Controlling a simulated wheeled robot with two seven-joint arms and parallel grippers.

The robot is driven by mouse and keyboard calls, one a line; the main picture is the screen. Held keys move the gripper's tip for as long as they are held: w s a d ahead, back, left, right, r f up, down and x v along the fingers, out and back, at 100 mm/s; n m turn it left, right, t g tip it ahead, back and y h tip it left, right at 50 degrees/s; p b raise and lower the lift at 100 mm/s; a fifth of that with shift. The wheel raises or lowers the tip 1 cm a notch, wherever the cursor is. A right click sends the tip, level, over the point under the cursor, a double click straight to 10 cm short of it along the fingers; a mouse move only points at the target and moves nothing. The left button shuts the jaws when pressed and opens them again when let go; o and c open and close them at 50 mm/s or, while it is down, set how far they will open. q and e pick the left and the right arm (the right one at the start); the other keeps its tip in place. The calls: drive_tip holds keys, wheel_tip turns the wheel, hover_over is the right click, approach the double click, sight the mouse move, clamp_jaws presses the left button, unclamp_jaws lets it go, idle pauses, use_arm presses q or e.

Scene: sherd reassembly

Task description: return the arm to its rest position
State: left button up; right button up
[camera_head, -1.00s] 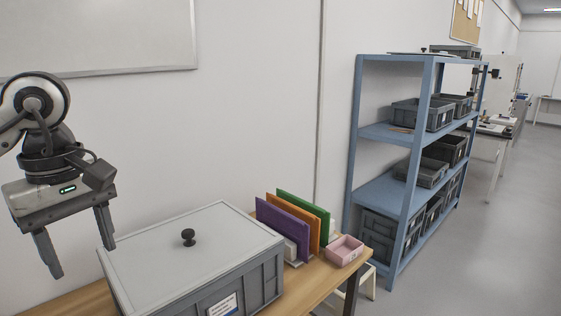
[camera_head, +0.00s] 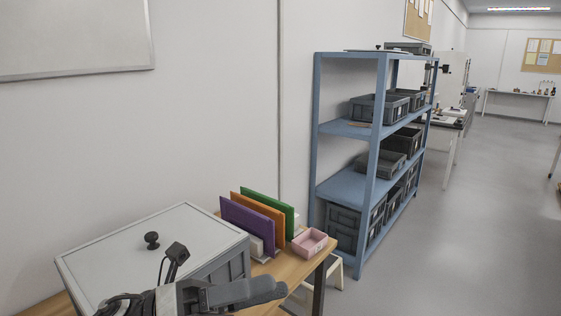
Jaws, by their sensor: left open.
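My left gripper (camera_head: 262,290) is at the bottom of the head view, in front of the grey lidded box. It is seen nearly side-on, with its fingers pointing right. It is open and nothing shows between its fingers. The lower part of the arm is cut off by the bottom edge of the picture. My right gripper is not in view.
The grey lidded box (camera_head: 205,235) with a black knob stands on a wooden table (camera_head: 290,270). Purple, orange and green panels (camera_head: 248,225) stand upright beside it, near a pink tray (camera_head: 309,242). A blue shelf (camera_head: 366,190) holds grey crates. Floor at right is clear.

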use_arm(q)
drive_tip(key=w+a+f+n+t+y, duration=0.2)
drive_tip(key=a+f+n+t+y, duration=0.2)
drive_tip(key=f+n+t+y, duration=0.75)
drive_tip(key=w+a+f+n+t+y, duration=0.2)
drive_tip(key=a+f+n+t, duration=0.35)
drive_tip(key=n, duration=1.35)
drive_tip(key=s+a+f+n+g+y, duration=0.1)
drive_tip(key=s+f+n+g, duration=0.3)
drive_tip(key=f, duration=0.5)
drive_tip(key=s+a+f+n+g+y, duration=0.2)
drive_tip(key=s+f+n+g+y, duration=0.2)
drive_tip(key=s+f+n, duration=0.2)
wheel_tip(320, 180, down, 4)
drive_tip(key=shift+s+r, duration=0.2)
drive_tip(key=shift+s, duration=1)
